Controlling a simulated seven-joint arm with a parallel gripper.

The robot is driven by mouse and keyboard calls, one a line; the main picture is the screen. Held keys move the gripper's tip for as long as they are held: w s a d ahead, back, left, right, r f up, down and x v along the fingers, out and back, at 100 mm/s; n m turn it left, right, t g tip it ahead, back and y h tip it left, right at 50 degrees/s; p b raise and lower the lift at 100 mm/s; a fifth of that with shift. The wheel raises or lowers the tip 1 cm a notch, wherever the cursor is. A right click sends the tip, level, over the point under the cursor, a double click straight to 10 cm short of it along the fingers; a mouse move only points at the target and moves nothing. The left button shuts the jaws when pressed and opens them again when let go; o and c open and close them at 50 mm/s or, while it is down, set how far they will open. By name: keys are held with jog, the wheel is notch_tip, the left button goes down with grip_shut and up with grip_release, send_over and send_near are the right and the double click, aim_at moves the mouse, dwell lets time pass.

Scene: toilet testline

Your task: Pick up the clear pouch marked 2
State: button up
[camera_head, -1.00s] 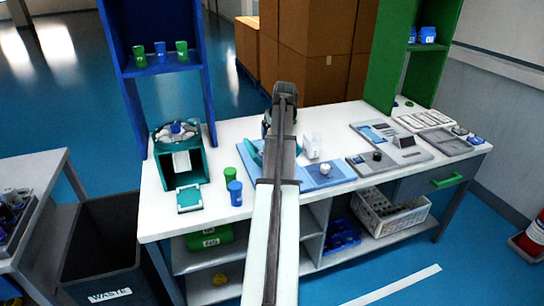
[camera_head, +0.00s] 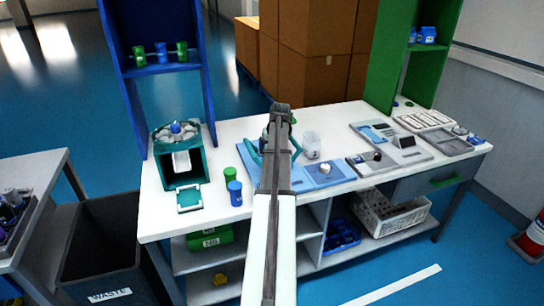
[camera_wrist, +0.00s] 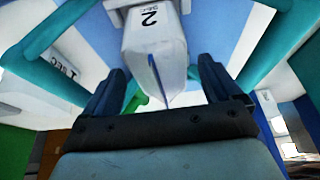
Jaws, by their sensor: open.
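The pouch marked 2 (camera_wrist: 154,48) shows in the wrist view as a pale, wedge-shaped body with a dark "2" on it. It tapers to a narrow end between my fingers. My gripper (camera_wrist: 160,86) is open, with one dark finger on each side of the pouch's lower part. I cannot tell whether either finger touches it. Teal bars (camera_wrist: 268,52) of a holder run along both sides. Another pale piece, lettered "1 SEC" (camera_wrist: 65,70), is at the left. In the head view my arm hides my fingertips and the marked pouch cannot be made out.
The white bench (camera_head: 235,136) carries the teal holder (camera_head: 296,145), a clear cup-like item (camera_head: 312,146), a green cup (camera_head: 229,174), a blue cup (camera_head: 234,193) and a teal machine (camera_head: 181,158). Grey trays (camera_head: 390,139) lie at the right. A waste bin (camera_head: 103,245) stands at the left.

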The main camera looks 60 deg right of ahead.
jog(key=x, duration=0.3)
jog(key=shift+w+d+f, duration=0.15)
jog(key=shift+f, duration=0.2)
jog(key=shift+f, duration=0.3)
dwell(0.3)
jog(key=c, duration=1)
